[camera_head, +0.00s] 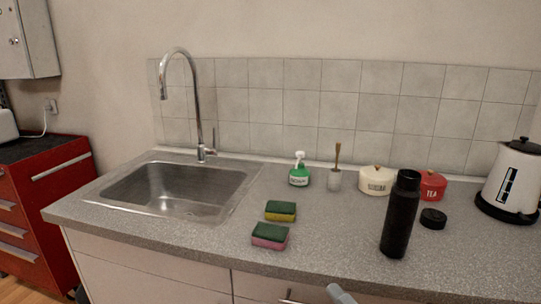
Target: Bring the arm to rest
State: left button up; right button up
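Neither of my grippers can be made out in the head view. A small grey piece shows at the bottom edge, right of the middle, in front of the counter. It looks like part of my own arm, with no fingers visible. A small dark piece at the bottom left edge is too small to tell. The grey speckled counter (340,235) fills the lower half of the view.
A sink (176,188) is set at left. Two sponges (281,211) (270,236) lie mid-counter. A tall black bottle (400,215) stands near the front right, its black lid (433,218) beside it. Soap bottle (299,174), brush, jars and kettle (511,182) line the back.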

jog(key=s+d+f+m+g+h, duration=0.3)
jog(key=s+d+f+m+h, duration=0.2)
jog(key=s+f+m, duration=0.3)
jog(key=s+d+f+m+g+h, duration=0.3)
jog(key=s+f+m, duration=0.4)
jog(key=f+m, duration=0.4)
notch_tip(320, 180, down, 3)
jog(key=shift+s+d+g+h+b, duration=0.35)
jog(key=shift+d+h, duration=0.55)
jog(key=shift+d, duration=0.3)
jog(key=shift+d, duration=0.1)
